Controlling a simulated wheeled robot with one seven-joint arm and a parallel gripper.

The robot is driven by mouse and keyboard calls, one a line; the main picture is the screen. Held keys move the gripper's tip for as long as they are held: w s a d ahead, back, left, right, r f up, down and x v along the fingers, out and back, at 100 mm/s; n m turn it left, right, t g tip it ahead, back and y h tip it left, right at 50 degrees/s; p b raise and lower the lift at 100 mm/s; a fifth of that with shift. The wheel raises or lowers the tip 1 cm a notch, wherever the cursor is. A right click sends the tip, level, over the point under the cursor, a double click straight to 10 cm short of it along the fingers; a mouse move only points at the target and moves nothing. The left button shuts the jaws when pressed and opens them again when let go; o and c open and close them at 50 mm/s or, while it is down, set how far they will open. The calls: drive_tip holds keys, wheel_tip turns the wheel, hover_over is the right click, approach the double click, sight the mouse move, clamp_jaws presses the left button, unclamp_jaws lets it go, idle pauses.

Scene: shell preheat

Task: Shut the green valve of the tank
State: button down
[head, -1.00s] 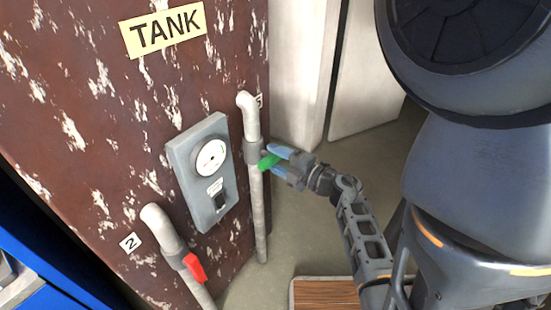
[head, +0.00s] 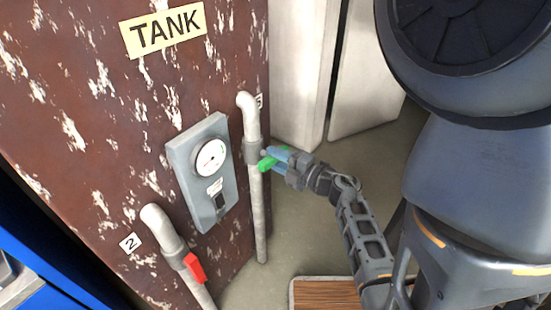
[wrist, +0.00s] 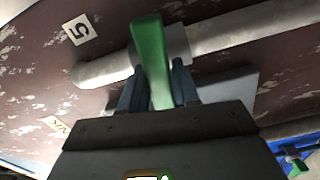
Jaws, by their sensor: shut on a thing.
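The green valve handle (head: 267,163) sits on a vertical grey pipe (head: 258,205) at the right side of the rusty tank (head: 90,120). My gripper (head: 277,158) is at the handle, its blue-grey fingers on either side of it. In the wrist view the green handle (wrist: 150,60) runs between my fingers (wrist: 154,85), with the pipe (wrist: 250,28) behind it. My gripper is shut on the handle. Part of the handle is hidden by the fingers in the head view.
A red valve handle (head: 194,267) is on another pipe (head: 165,232) by the label 2. A grey gauge panel (head: 200,172) is on the tank between the pipes. A wooden board (head: 325,293) lies on the floor at the bottom. Pale wall panels (head: 305,70) stand behind.

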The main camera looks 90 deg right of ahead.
drive_tip(key=shift+n, duration=1)
drive_tip(key=c, duration=0.9)
unclamp_jaws()
drive_tip(key=v, duration=0.7)
drive_tip(key=shift+s+a, duration=0.25)
drive_tip(key=shift+s, duration=0.1)
